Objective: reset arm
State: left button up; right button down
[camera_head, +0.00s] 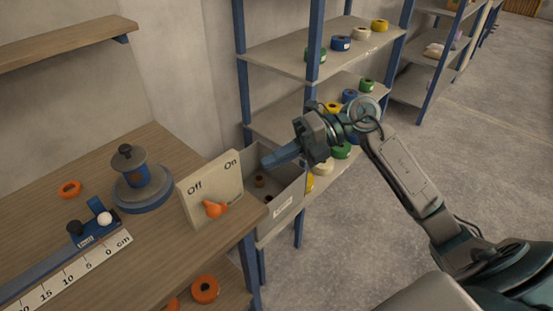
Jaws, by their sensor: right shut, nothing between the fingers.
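My right arm comes in from the lower right. Its gripper (282,155) is shut and empty, with its blue fingers pointing left above the open grey box (290,204) at the table's right end. The gripper appears apart from the Off/On panel (207,189), which stands just left of the box. My left gripper is not in view.
The wooden table (150,245) holds a blue-grey round device (142,180), an orange tape ring (69,188) and a ruler with a blue slider (94,226). The panel has an orange knob (214,209). Shelves (300,58) with tape rolls stand behind; the floor at right is clear.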

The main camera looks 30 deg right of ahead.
dwell(0.5)
